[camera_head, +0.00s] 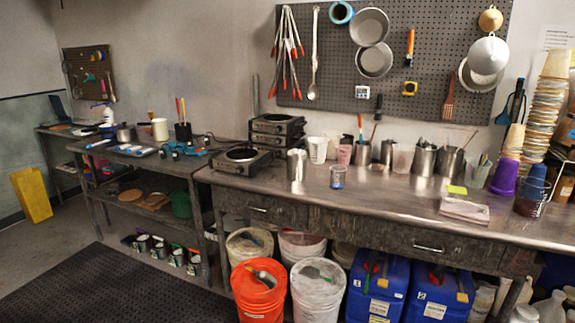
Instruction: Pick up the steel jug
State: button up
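A plain shiny steel jug (297,165) stands upright on the metal workbench (345,198), near its front left part, just right of the hot plate (241,158). Its mouth looks open and nothing sticks out of it. Several other steel vessels stand farther back to the right, such as one holding tools (424,159) and a larger one (450,161), so I cannot be sure which one the task's name means. My gripper and arm are not in view.
A white plastic cup (317,149) and a small clear beaker (337,176) stand close to the jug. Below the bench are an orange bucket (258,292), a white bucket (318,290) and blue containers (378,287). A dark floor mat (110,287) lies clear at left.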

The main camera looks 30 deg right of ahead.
aim_at(296, 159)
jog(key=u, duration=0.25)
jog(key=i, duration=1.45)
jog(key=u, duration=0.05)
